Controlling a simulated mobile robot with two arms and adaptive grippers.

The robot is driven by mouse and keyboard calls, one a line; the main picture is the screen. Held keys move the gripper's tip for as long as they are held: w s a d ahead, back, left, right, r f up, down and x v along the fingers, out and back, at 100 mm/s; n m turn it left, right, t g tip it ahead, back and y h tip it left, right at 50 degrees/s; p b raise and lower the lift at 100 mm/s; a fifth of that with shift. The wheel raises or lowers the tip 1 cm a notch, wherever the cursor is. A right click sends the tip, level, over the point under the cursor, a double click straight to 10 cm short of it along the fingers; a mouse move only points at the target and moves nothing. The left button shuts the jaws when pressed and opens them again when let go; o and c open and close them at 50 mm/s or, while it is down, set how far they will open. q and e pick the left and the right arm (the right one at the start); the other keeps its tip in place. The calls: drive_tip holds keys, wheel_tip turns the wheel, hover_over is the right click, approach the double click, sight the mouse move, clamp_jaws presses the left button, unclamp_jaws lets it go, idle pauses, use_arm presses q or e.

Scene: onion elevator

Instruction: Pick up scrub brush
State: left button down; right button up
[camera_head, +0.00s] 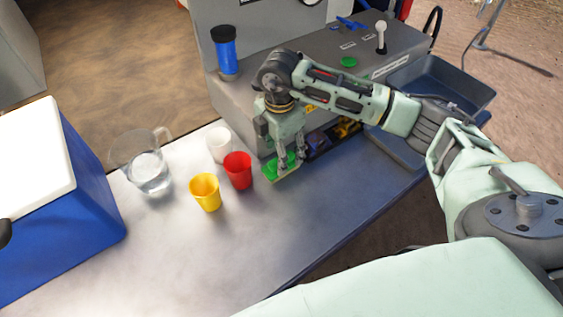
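A flat green item with a pale edge, which looks like the scrub brush (271,170), lies on the metal table beside the grey machine. My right gripper (291,161) comes down over it from above, its fingertips at the green item. The fingers look spread, but I cannot tell whether they touch or clamp it. The gripper hides part of the item.
A red cup (238,171), a yellow cup (206,193), a white cup (219,145) and a clear pitcher (150,172) stand left of the gripper. A blue cooler (95,205) is at far left. Small dark items (318,143) lie close right. The front table is clear.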

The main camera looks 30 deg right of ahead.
drive_tip(key=f+p, duration=0.1)
drive_tip(key=f, duration=0.1)
drive_tip(key=f+p, duration=0.1)
drive_tip(key=f, duration=0.1)
drive_tip(key=shift+s+d+f, duration=0.1)
drive_tip(key=shift+d, duration=0.1)
drive_tip(key=shift+f, duration=0.65)
drive_tip(key=c, duration=1.3)
drive_tip(key=shift+r, duration=0.15)
wheel_tip(320, 180, up, 4)
drive_tip(key=shift+s+b, duration=0.1)
drive_tip(key=shift+b, duration=0.8)
drive_tip(key=s+r+b, duration=0.1)
drive_tip(key=s+r, duration=0.1)
drive_tip(key=s, duration=0.1)
drive_tip(key=s+r, duration=0.2)
drive_tip(key=s, duration=0.2)
drive_tip(key=s+r+b, duration=0.1)
drive_tip(key=s+r, duration=0.2)
drive_tip(key=s, duration=0.1)
drive_tip(key=shift+s+d+b, duration=0.15)
drive_tip(key=shift+s+b, duration=0.05)
drive_tip(key=shift+b, duration=0.1)
drive_tip(key=shift+f, duration=0.1)
